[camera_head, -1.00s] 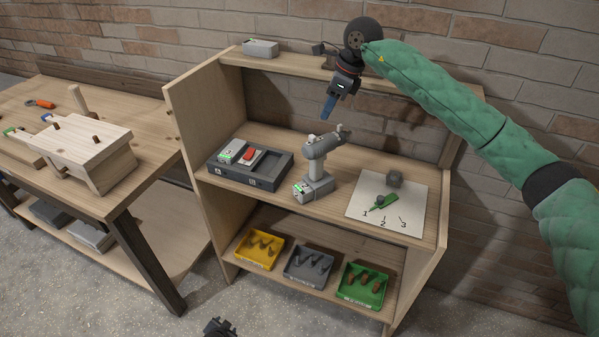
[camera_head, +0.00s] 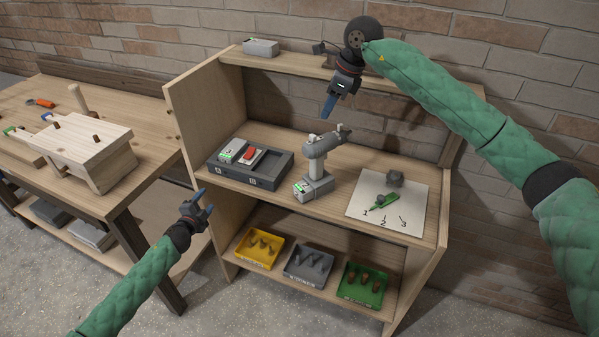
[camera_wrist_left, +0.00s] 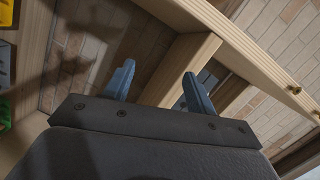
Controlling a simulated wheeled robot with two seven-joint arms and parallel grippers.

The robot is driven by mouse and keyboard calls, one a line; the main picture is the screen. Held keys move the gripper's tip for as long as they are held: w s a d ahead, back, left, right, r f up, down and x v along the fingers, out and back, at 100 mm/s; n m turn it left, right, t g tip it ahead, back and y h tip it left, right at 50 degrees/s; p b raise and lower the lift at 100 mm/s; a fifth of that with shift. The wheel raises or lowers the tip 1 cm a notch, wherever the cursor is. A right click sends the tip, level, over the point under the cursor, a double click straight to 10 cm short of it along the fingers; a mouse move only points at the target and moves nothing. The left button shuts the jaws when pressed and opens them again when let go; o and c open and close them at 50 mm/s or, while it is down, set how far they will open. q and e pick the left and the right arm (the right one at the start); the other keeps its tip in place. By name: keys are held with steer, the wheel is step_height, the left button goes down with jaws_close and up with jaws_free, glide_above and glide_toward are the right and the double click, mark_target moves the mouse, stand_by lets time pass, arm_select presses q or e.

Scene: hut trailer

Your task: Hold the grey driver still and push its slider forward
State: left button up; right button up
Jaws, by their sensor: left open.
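The grey driver (camera_head: 318,168) stands upright on the middle shelf, its battery base (camera_head: 312,188) at the bottom and its nose pointing right and back. Its slider is too small to make out. My right gripper (camera_head: 329,106) hangs above the driver, pointing down and apart from it; its fingers overlap in the view, so its opening is unclear. My left gripper (camera_head: 203,199) is in front of the shelf unit's left side, well left of and below the driver. In the left wrist view it (camera_wrist_left: 158,85) is open with nothing between its fingers.
A dark tray (camera_head: 272,181) with a battery and a red item lies left of the driver. A white sheet (camera_head: 412,221) with small parts lies right. Yellow (camera_head: 241,258), grey (camera_head: 290,270) and green bins (camera_head: 347,292) stand below. The unit's left side panel (camera_head: 205,125) stands near my left gripper.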

arm_select(q)
steer(key=w+d+r+m+t+h, duration=0.15)
steer(key=r+m, duration=0.25)
steer(key=r, duration=0.4)
steer(key=w+d+r+m+g+h, duration=0.1)
steer(key=w+r+m+h, duration=0.2)
steer(key=r, duration=0.4)
steer(key=m+g+h, duration=0.4)
steer(key=m+g, duration=0.4)
steer(key=m, duration=1.4)
glide_toward(318, 170)
steer(key=w+f, duration=0.2)
steer(key=w, duration=0.1)
steer(key=shift+w+d+f, duration=0.3)
steer(key=shift+w+d, duration=0.05)
steer(key=shift+d, duration=0.05)
steer(key=shift+d+m, duration=0.4)
steer(key=shift+m, duration=0.1)
steer(key=shift+d+y, duration=0.2)
steer(key=shift+y, duration=0.05)
steer(key=shift+x, duration=3.8)
